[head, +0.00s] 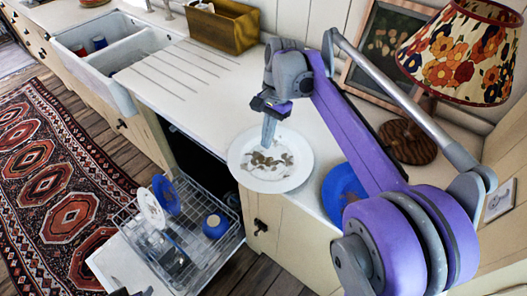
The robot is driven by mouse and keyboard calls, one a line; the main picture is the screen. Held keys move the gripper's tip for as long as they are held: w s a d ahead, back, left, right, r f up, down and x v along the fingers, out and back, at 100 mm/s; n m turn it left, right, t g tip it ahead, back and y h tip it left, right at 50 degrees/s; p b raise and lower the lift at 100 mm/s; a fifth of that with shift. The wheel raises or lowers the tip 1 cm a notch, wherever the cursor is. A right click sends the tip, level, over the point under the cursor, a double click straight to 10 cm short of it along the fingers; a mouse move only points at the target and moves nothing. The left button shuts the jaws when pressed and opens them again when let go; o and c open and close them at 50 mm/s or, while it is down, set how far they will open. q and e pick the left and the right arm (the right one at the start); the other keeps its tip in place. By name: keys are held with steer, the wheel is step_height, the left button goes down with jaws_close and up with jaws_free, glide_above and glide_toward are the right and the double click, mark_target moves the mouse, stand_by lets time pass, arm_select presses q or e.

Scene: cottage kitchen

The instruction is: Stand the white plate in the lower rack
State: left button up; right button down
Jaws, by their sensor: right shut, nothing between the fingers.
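The white plate (290,176), with brown marks across its middle, lies flat on the counter, its near rim at or over the front edge. My right gripper (268,142) points down over the plate's far half, shut and empty. I cannot tell whether its fingertips touch the plate. The lower rack (206,264) is pulled out of the open dishwasher below the counter, to the left of the plate. In the rack a white plate (150,211) and a blue plate (166,195) stand on edge, with a blue mug (215,226) to their right. My left gripper is not in view.
A blue plate (338,186) lies on the counter to the right, partly behind my right arm. A round wooden board (408,142), a flowered lamp (462,55) and a wooden box (222,27) stand at the back. The sink (110,45) is at the upper left.

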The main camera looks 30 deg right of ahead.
mark_target(285, 145)
steer(key=d+f+n+h, duration=0.1)
steer(key=f+n, duration=0.1)
steer(key=n, duration=1)
steer(key=d+f+n+t+h+b, duration=0.1)
steer(key=f+n+h, duration=0.1)
steer(key=n, duration=0.9)
steer(key=w+d+f+n+t+h+b, duration=0.1)
steer(key=f+n+h, duration=0.1)
steer(key=n, duration=1)
steer(key=shift+d+n, duration=0.1)
steer(key=shift+n, duration=0.2)
steer(key=d, duration=0.2)
steer(key=w+d, duration=0.1)
steer(key=shift+f, duration=0.3)
steer(key=shift+w+d, duration=0.2)
steer(key=shift+d, duration=0.25)
